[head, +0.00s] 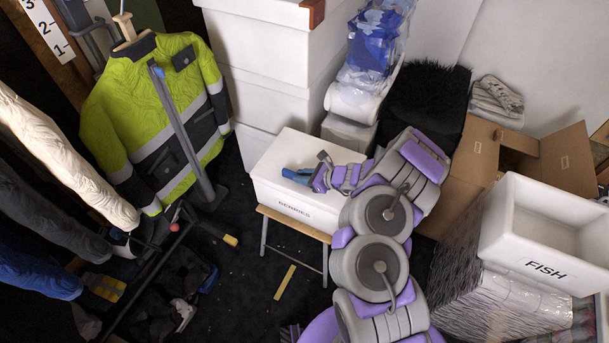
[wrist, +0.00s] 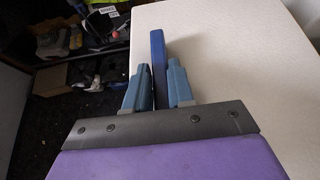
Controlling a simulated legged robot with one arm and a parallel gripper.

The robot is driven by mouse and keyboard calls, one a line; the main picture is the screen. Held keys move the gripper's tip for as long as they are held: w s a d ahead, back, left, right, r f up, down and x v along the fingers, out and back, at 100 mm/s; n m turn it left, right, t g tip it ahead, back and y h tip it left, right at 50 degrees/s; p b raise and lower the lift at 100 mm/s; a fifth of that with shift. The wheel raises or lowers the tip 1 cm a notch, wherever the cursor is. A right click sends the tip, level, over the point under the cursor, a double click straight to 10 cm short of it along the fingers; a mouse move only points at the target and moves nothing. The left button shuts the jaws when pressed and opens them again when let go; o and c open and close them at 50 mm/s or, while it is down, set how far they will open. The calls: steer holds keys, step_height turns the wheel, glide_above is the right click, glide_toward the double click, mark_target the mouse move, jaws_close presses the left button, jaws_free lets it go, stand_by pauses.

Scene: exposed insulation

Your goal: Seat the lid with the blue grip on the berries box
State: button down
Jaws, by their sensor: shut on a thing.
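The white berries box (head: 292,209) stands on a small wooden stool in the head view, its lettering facing front. A white lid (head: 290,150) lies on top of it; from this angle I cannot tell whether it is fully seated. My gripper (head: 302,176) is over the front left part of the lid. In the wrist view my gripper (wrist: 158,88) is shut on the blue grip (wrist: 158,60), a thin upright blue bar between the two fingers. The pale lid surface (wrist: 225,60) spreads out beyond and to the right of the fingers. The grip's lower end is hidden.
The stool (head: 294,224) has thin metal legs. An open white box marked FISH (head: 543,268) stands at the right beside a cardboard box (head: 480,165). White boxes (head: 262,50) are stacked behind. A clothes rack with a yellow jacket (head: 150,115) is at the left. Dark floor lies front left.

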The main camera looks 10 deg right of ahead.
steer(key=c, duration=1.4)
jaws_free()
steer(key=o, duration=0.5)
steer(key=shift+d, duration=0.55)
steer(key=shift+a, duration=0.25)
steer(key=shift+s+r, duration=0.1)
steer(key=shift+r, duration=0.1)
steer(key=shift+d+f+p+v, duration=0.1)
steer(key=shift+p+v, duration=0.85)
steer(key=shift+v, duration=1.95)
steer(key=shift+d+f+p+v, duration=0.1)
steer(key=shift+p+v, duration=0.85)
steer(key=shift+v, duration=1.95)
steer(key=shift+d+f+p+v, duration=0.1)
steer(key=shift+p+v, duration=0.85)
steer(key=shift+v, duration=1.95)
steer(key=shift+a, duration=0.1)
